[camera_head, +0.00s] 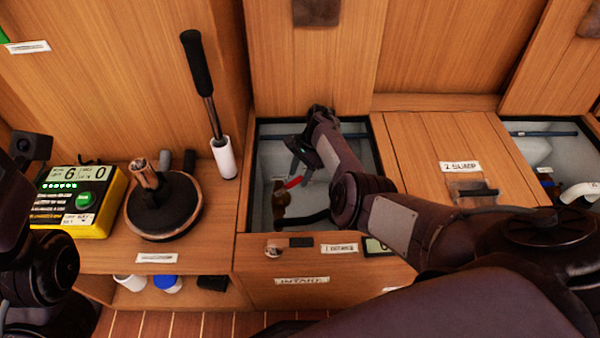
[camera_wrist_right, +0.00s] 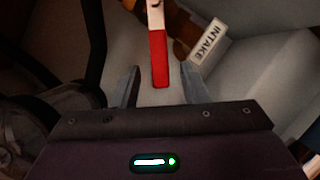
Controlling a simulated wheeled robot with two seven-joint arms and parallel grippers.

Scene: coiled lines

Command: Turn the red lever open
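The red lever (camera_head: 293,182) sits on a brown valve (camera_head: 280,200) inside the open left bin under the counter. In the right wrist view, the lever (camera_wrist_right: 159,60) has a red grip end and a pale upper part, with a tag reading INTAKE (camera_wrist_right: 208,42) beside it. My right gripper (camera_head: 302,163) reaches down into this bin. In the wrist view, its two fingers (camera_wrist_right: 160,85) are apart, with the red end between their tips and gaps on both sides. My left arm shows at the left edge, but its fingers are not in view.
A wooden lid (camera_head: 425,160) closes the middle bay; another open bin (camera_head: 535,150) lies right. A round black-topped pump (camera_head: 165,208), a yellow meter (camera_head: 80,200) and a tall black-handled rod (camera_head: 200,80) stand left.

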